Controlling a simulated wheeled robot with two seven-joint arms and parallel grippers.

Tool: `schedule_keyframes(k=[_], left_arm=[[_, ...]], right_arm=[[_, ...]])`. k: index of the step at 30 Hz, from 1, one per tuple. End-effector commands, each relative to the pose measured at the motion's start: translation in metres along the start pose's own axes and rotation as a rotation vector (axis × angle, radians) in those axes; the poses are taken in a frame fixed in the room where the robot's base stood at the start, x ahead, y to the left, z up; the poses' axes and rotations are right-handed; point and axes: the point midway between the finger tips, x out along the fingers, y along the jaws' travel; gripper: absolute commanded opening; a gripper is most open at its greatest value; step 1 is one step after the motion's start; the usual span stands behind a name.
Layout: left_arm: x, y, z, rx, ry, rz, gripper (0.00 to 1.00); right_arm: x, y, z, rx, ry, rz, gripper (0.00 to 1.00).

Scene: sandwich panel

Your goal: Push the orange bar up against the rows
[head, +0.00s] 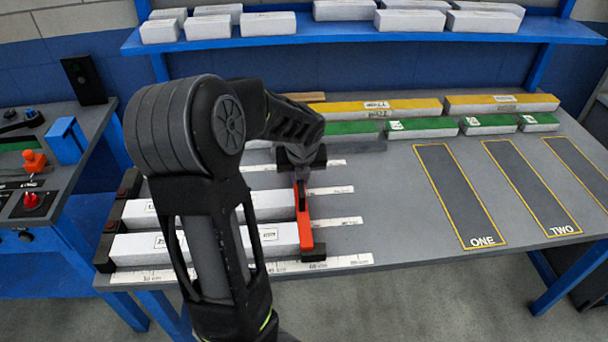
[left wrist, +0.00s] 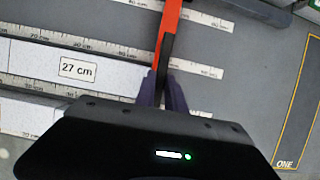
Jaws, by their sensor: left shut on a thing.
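The orange bar (head: 304,222) stands across the right ends of the rows, with a dark foot at its near end. My left gripper (head: 301,176) is shut on the bar from above; the bar also shows in the left wrist view (left wrist: 168,32). A front white block (head: 276,237) and a second white block (head: 275,204) lie in the rows to the left of the bar. Their right ends are close to it; I cannot tell if they touch. A block labelled 27 cm (left wrist: 78,69) shows in the left wrist view. My arm hides part of the rows.
White ruler strips (head: 332,263) run between the rows. Yellow-topped blocks (head: 375,108) and green-topped blocks (head: 422,127) lie along the back. Outlined areas ONE (head: 460,195) and TWO (head: 530,185) are empty. A blue shelf (head: 340,32) with white blocks is behind.

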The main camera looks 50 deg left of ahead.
Motion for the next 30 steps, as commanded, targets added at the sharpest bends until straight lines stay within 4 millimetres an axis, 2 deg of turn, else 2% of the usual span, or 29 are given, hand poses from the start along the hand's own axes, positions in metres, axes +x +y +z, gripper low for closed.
schedule_keyframes(k=[2,3,11,22,26,30], left_arm=[[0.001,0.005,0.0,0.0,0.002,0.009,0.0],[0.001,0.005,0.0,0.0,0.003,0.01,0.16],[0.001,0.004,0.0,-0.001,0.002,0.008,0.36],[-0.006,0.002,0.001,-0.001,0.0,0.003,0.36],[-0.022,0.002,0.001,-0.002,-0.002,0.003,0.36],[-0.046,0.002,0.001,-0.002,-0.002,0.002,0.36]], right_arm=[[0.0,0.0,0.0,0.0,0.0,0.0,0.84],[0.0,0.0,0.0,0.0,0.0,0.0,0.84],[0.0,0.0,0.0,0.0,0.0,0.0,0.84],[0.0,0.0,0.0,0.0,0.0,0.0,0.84],[0.0,0.0,0.0,0.0,0.0,0.0,0.84],[0.0,0.0,0.0,0.0,0.0,0.0,0.84]])
